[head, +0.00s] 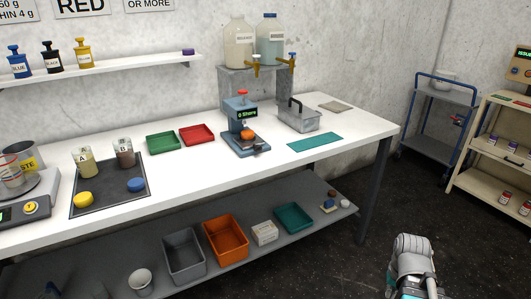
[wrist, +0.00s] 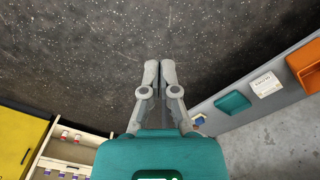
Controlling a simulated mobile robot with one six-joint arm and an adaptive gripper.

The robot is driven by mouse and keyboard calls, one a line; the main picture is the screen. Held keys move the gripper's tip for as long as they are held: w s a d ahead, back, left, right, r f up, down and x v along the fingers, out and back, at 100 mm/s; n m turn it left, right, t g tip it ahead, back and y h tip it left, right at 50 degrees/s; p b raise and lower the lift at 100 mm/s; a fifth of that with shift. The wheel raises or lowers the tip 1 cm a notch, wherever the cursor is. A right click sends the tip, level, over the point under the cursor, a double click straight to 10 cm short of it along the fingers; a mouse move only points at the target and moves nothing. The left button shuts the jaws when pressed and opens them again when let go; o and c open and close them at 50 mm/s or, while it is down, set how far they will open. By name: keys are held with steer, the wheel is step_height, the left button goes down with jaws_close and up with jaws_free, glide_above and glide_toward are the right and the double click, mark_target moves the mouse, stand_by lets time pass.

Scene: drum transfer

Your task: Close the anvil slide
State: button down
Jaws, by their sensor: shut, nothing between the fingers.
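A blue-grey bench press (head: 240,118) stands on the white table, with a red knob on top and a small green-lit display. An orange round piece (head: 248,134) sits low in its opening. The anvil slide seems to be the part at its base front (head: 256,148); it is too small to tell how far out it is. My gripper (wrist: 160,65) is shut and empty in the wrist view, over dark floor, well away from the press. In the head view part of my arm shows at bottom right, apart from the table.
A grey metal basket (head: 299,120) and a teal mat (head: 315,142) lie right of the press. Red (head: 197,134) and green (head: 163,142) trays lie left. A lower shelf holds bins (head: 225,240). A blue cart (head: 440,120) stands at right. Floor between is clear.

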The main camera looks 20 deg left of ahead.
steer(key=shift+d, duration=0.25)
steer(key=w+a+r+t+y, duration=0.25)
steer(key=w+a, duration=0.35)
steer(key=a, duration=0.3)
steer(key=w+a+r+t+y, duration=0.2)
steer(key=w+a+y, duration=0.3)
steer(key=a, duration=0.4)
steer(key=w+a+r+m+t+y, duration=0.2)
steer(key=w+a+r, duration=0.2)
steer(key=a, duration=0.3)
steer(key=w+a+r+m+t+y, duration=0.2)
steer(key=a+r, duration=0.3)
steer(key=a, duration=0.3)
steer(key=w+a+r+m+t+y, duration=0.2)
steer(key=w+a+r+m+t, duration=0.1)
steer(key=a, duration=0.4)
steer(key=shift+w+a+r+m, duration=0.15)
steer(key=shift+w+r+m, duration=0.55)
steer(key=shift+w+r, duration=0.55)
steer(key=shift+f+t, duration=0.1)
steer(key=shift+t, duration=0.15)
steer(key=shift+w, duration=0.1)
